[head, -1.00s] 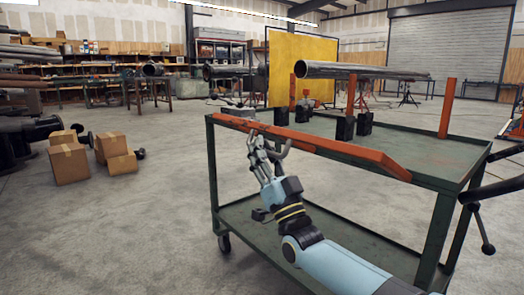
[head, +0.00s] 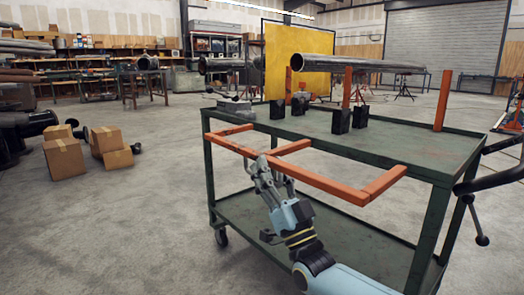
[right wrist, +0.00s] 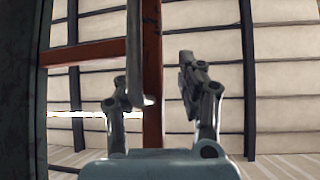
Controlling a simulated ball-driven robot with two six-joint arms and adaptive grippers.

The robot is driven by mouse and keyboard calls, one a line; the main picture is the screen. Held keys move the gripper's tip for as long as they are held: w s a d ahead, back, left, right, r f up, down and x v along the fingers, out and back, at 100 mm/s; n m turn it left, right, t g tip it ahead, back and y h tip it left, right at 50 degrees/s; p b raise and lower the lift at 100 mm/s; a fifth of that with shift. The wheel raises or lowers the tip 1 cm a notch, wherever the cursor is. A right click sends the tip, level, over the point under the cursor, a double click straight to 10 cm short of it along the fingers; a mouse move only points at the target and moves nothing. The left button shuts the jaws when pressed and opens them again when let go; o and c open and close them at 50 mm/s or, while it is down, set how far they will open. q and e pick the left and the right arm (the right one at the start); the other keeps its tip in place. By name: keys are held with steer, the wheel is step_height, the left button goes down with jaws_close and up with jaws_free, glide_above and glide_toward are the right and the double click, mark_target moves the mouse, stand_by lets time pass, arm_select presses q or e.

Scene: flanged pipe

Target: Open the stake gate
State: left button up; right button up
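The stake gate is an orange frame (head: 325,184) on the near side of the green cart (head: 400,150). Its long rail stands out from the cart's top edge, with short crosspieces running back toward the cart. My right gripper (head: 265,168) is at the rail, left of its middle. In the right wrist view my right gripper (right wrist: 165,75) has its fingers apart, and the orange rail (right wrist: 152,70) runs close beside the left finger. I cannot tell whether they touch. My left gripper is not in view.
A long metal pipe (head: 355,65) rests above the cart top among upright orange stakes (head: 442,100). Black blocks (head: 341,120) and a vise (head: 235,110) stand on the cart top. Cardboard boxes (head: 65,158) sit on the floor at left.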

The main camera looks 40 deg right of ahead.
steer(key=v, duration=0.5)
steer(key=shift+s+a+f, duration=0.1)
steer(key=shift+s+f, duration=0.15)
steer(key=shift+s, duration=0.05)
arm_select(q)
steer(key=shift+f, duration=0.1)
arm_select(e)
steer(key=shift+f, duration=0.15)
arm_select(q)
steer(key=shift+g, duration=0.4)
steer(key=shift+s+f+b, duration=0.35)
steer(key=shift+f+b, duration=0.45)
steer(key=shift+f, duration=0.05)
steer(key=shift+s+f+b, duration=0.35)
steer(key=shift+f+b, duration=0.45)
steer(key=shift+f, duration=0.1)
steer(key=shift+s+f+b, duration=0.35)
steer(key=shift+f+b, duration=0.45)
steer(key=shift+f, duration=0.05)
arm_select(e)
steer(key=s+d+f, duration=0.2)
steer(key=s+f, duration=0.6)
steer(key=shift+s+d, duration=0.25)
steer(key=shift+d, duration=0.15)
steer(key=shift+f, duration=0.1)
